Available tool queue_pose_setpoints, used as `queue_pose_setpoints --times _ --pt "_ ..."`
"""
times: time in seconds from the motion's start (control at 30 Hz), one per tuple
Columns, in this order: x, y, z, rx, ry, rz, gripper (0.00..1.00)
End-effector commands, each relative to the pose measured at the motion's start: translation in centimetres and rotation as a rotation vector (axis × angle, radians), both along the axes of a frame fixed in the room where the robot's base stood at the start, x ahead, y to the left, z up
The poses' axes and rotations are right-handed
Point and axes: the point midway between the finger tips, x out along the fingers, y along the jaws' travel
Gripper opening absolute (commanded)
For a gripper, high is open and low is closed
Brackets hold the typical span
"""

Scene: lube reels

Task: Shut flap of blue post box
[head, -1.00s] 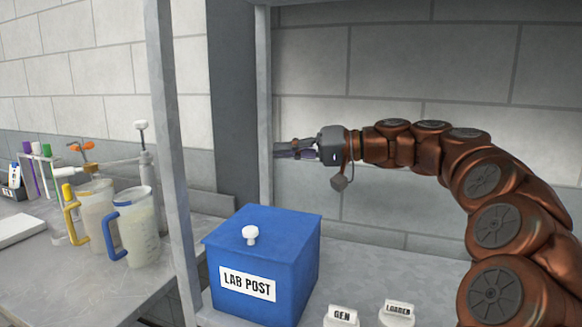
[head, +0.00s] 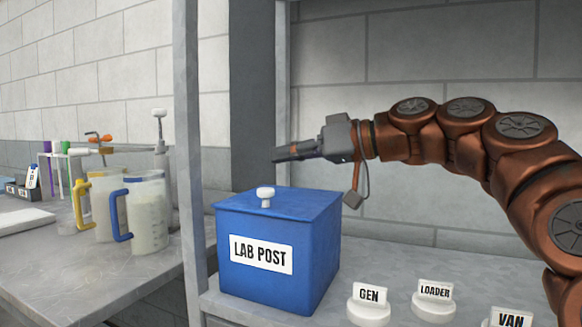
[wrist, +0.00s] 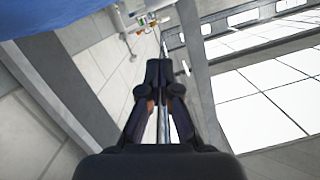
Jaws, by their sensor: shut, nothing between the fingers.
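The blue post box (head: 318,268), labelled "LAB POST", stands on the grey shelf. Its flap (head: 300,206) lies flat on top, with a white knob (head: 265,194) on it. In the head view no gap shows between flap and box. My gripper (head: 277,158) is shut and empty, above the flap and apart from it, pointing left. In the wrist view the fingers (wrist: 158,68) are together. A blue surface (wrist: 60,12) fills the upper left corner there, likely the box.
White stands marked GEN (head: 369,305), LOADER (head: 434,298) and VAN (head: 510,318) stand right of the box. A grey shelf post (head: 190,150) rises on its left. Jugs (head: 148,212) stand on the left bench (head: 90,275). The wall is close behind.

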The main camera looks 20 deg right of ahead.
Motion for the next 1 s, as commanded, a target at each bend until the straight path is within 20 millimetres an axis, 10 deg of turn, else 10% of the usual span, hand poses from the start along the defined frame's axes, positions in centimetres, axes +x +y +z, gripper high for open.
queue_pose_setpoints --times 1.0 --pt "-1.4 1.4 -4.6 -0.207 -0.2 0.002 0.0"
